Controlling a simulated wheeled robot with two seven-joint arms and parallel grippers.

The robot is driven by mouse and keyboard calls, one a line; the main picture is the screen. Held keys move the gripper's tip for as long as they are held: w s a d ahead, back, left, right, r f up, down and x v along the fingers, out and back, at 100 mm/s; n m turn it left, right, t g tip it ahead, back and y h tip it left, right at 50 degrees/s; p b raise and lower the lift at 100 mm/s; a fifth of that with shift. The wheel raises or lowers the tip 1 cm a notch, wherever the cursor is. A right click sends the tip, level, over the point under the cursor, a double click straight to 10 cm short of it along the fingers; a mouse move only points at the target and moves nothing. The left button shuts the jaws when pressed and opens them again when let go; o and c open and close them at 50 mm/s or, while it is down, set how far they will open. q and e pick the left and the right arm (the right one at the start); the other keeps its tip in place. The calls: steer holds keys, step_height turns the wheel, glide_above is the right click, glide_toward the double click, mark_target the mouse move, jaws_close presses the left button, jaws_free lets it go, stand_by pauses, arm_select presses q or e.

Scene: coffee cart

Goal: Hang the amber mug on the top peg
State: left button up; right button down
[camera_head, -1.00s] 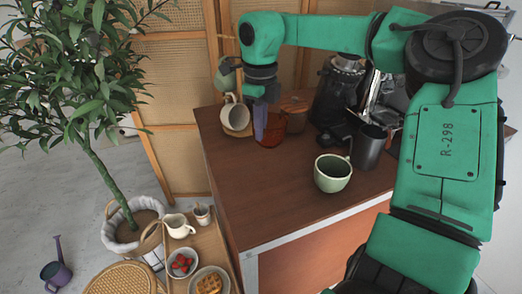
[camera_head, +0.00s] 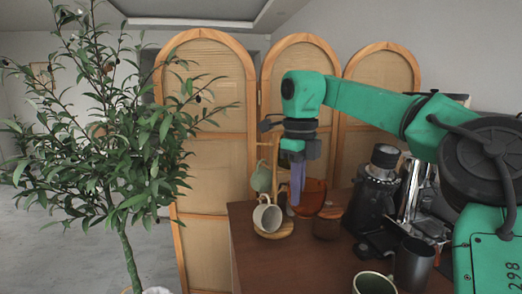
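The amber mug (camera_head: 314,196) is translucent orange-brown and shows just right of my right gripper's fingers, above the wooden counter. My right gripper (camera_head: 295,201) points down and appears shut on the mug's left side; the exact contact is small. The wooden mug stand has a round base (camera_head: 274,231) on the counter's back left corner, left of the gripper. My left gripper is out of view.
A lidded brown canister (camera_head: 328,224) stands just below and right of the amber mug. A dark grinder (camera_head: 375,190), a grey metal cup (camera_head: 414,264) and a pale green cup (camera_head: 373,284) stand farther right. A leafy tree (camera_head: 115,150) is left; a cane screen (camera_head: 208,120) is behind.

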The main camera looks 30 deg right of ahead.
steer(key=d+f+n+t+h+p, duration=0.4)
steer(key=d+f+n+p, duration=0.2)
steer(key=d+f+n, duration=0.3)
steer(key=w+a+r+n+t+y+p, duration=0.55)
steer(key=w+a+r+n+t, duration=0.3)
steer(key=w+a, duration=0.35)
steer(key=w+d+f, duration=0.1)
steer(key=d+f, duration=0.1)
steer(key=d, duration=0.7)
steer(key=shift+w+d+f+h+b, duration=0.15)
steer(key=shift+w+d+h+b, duration=0.1)
steer(key=shift+h+b, duration=0.15)
stand_by(0.5)
